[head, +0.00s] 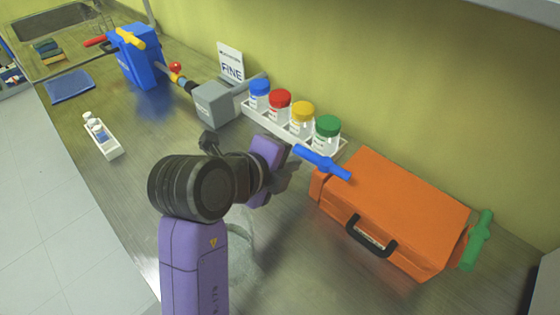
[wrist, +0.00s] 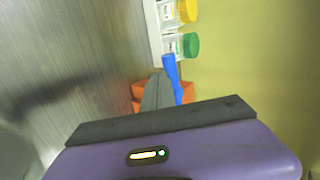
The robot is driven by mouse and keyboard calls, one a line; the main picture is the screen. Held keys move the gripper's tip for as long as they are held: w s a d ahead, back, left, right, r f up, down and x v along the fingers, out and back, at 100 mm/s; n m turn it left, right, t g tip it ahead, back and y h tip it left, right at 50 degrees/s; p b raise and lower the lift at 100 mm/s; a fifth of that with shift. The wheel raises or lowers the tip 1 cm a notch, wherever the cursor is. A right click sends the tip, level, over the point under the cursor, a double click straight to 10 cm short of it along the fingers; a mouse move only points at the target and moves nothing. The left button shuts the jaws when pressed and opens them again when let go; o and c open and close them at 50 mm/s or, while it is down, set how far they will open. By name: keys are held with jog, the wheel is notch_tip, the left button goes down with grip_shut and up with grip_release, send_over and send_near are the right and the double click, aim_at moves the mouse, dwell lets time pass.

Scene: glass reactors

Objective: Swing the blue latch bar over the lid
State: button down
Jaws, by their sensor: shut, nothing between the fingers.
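The blue latch bar (head: 322,162) is at the left end of the orange case. Its right end overlaps the case's back-left corner in the head view, and its other end sticks out to the left, off the lid (head: 410,205). In the wrist view the bar (wrist: 172,68) lies just right of my finger tips. My gripper (head: 291,172) is shut and empty, left of the case and close to the bar's outer end. The wrist view also shows the grey fingers (wrist: 157,82). I cannot tell whether they touch the bar.
A green latch bar (head: 477,240) is at the case's right end, and a black handle (head: 371,238) is on its front. A white rack (head: 268,124) of jars with coloured caps stands behind my gripper, near the wall. A grey box (head: 214,104) stands further left.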

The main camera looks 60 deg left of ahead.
jog(key=shift+x, duration=0.75)
jog(key=shift+w+a+r+b, duration=0.2)
jog(key=shift+w+a+b, duration=0.2)
jog(key=shift+w+b, duration=0.2)
jog(key=shift+r, duration=0.15)
